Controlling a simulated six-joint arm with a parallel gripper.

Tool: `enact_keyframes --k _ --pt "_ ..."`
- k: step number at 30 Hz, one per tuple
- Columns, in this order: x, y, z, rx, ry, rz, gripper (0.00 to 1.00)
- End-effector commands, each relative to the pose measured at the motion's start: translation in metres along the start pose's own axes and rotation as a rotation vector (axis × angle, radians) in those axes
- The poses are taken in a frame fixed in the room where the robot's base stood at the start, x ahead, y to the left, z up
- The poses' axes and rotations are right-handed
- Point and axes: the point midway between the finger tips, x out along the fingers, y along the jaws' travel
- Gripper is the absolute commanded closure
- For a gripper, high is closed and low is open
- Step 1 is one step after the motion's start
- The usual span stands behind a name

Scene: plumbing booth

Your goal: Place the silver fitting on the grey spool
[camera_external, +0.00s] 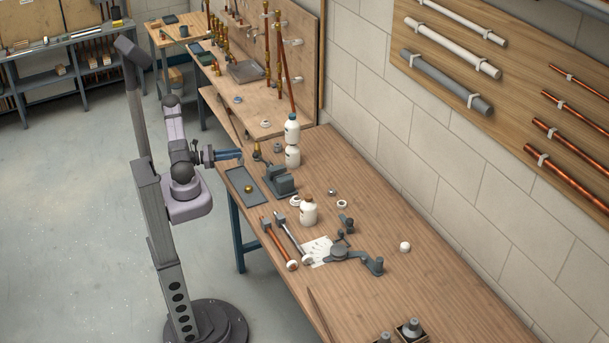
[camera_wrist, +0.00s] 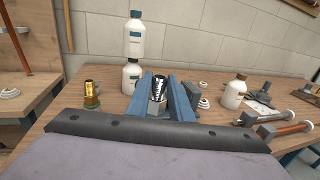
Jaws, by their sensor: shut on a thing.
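My gripper (camera_external: 228,154) is over the left edge of the workbench, beside the grey tray. In the wrist view its two blue fingers (camera_wrist: 163,98) are closed on the silver fitting (camera_wrist: 159,88), a shiny cylinder with a hexagonal lower part. The fitting appears upright between the fingers. The fingers hide part of it, and it is too small to make out in the external view. I cannot single out the grey spool with certainty. A grey blocky device (camera_external: 281,182) stands on the bench right of the tray, and it shows partly behind the fingers in the wrist view.
A grey tray (camera_external: 238,178) holds a small brass piece (camera_external: 248,188). A brass fitting (camera_wrist: 92,88) stands left of my fingers. Two stacked white bottles (camera_wrist: 132,75) stand behind; another bottle (camera_external: 309,212) is nearer. Pipe tools (camera_external: 278,243) lie farther along the bench.

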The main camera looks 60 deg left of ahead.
Motion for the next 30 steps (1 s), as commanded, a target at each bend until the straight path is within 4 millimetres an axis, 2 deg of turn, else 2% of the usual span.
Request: enact_keyframes --k 7,19,21,30 --pt "0.0 0.0 0.038 0.008 -0.001 0.0 1.0" --pt "0.0 0.0 0.082 0.005 -0.001 0.0 1.0" --pt "0.002 0.01 0.07 0.0 -0.001 -0.008 1.0" --pt "0.016 0.055 0.047 0.004 -0.001 -0.036 1.0"
